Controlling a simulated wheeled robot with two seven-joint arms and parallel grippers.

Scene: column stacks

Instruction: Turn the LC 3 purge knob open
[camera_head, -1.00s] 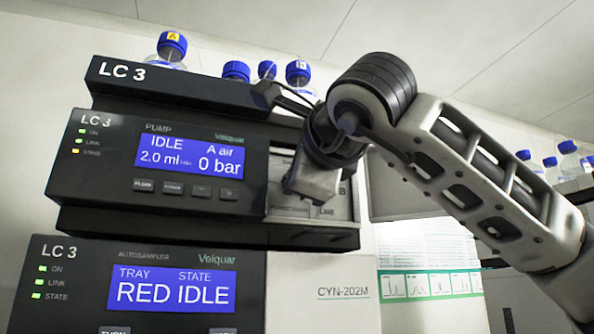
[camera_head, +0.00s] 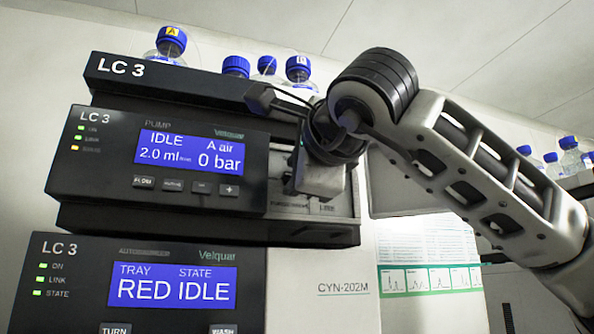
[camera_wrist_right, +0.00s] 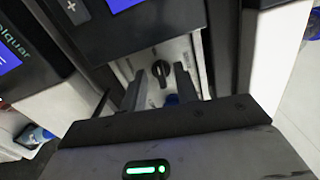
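The LC 3 pump module (camera_head: 160,160) shows IDLE, 2.0 ml and 0 bar, A air on its blue display. The purge knob is hidden behind my right gripper (camera_head: 313,181) in the head view. In the right wrist view, the dark knob (camera_wrist_right: 160,72) stands on the pale valve panel with its bar roughly upright in the picture. My right gripper (camera_wrist_right: 160,88) is open, its two grey fingers on either side of the knob's line. I cannot tell if they touch it. A blue item shows low between the fingers. My left gripper is not in view.
The LC 3 autosampler (camera_head: 150,285) below shows TRAY RED, STATE IDLE. Blue-capped bottles (camera_head: 172,46) stand on top of the stack. A chart sheet (camera_head: 428,255) hangs at right, with more bottles (camera_head: 570,158) behind my right arm.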

